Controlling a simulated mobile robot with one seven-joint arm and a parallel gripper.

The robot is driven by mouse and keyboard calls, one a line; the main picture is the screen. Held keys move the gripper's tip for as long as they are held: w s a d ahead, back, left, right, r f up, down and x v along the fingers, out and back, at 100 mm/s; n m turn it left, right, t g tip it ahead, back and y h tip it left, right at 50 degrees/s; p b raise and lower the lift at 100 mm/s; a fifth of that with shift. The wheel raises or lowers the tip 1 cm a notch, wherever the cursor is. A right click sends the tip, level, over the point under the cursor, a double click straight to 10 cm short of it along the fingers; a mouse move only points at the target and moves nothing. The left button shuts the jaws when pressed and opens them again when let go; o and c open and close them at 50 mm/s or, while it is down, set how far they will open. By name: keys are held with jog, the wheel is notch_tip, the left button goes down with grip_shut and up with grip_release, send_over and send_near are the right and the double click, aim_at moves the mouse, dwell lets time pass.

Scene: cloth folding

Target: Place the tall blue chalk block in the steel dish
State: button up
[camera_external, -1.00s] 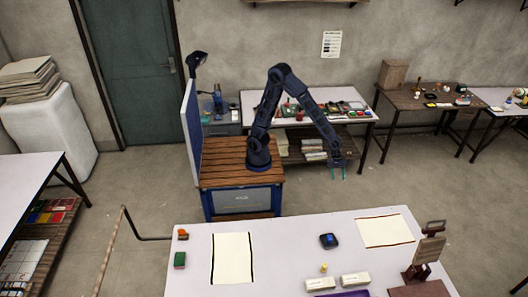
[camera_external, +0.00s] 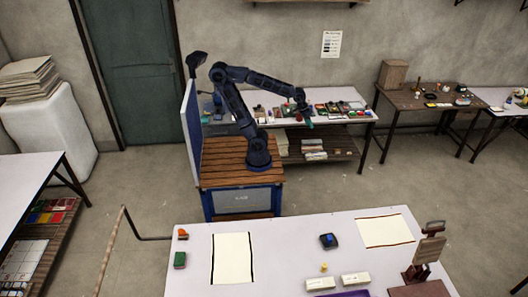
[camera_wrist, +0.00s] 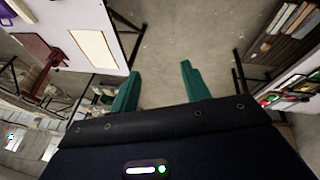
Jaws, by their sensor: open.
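My gripper (camera_external: 306,120) hangs near the front edge of the back table (camera_external: 226,129), in front of its row of small objects. In the wrist view its two teal fingers (camera_wrist: 160,70) stand wide apart with only bare floor between them. I cannot make out the tall blue chalk block or the steel dish for certain. The small objects (camera_external: 335,107) on the back table are too small to tell apart, and the arm hides some of them.
The front table (camera_external: 285,235) holds pale sheets, a dark blue item (camera_external: 329,240), white boxes and a brown stand (camera_external: 430,250). A brown table (camera_external: 425,104) with small items stands at back right. A blue panel (camera_external: 190,130) rises beside my base. Open floor lies between the tables.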

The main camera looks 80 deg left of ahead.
jog(key=s+a+m+y, duration=0.1)
jog(key=s+a+m, duration=0.1)
jog(key=s+a, duration=0.5)
jog(key=shift+s+a+r+m+t+y, duration=0.2)
jog(key=shift+s+a+m+t+y, duration=0.15)
jog(key=shift+s, duration=0.35)
dwell(0.5)
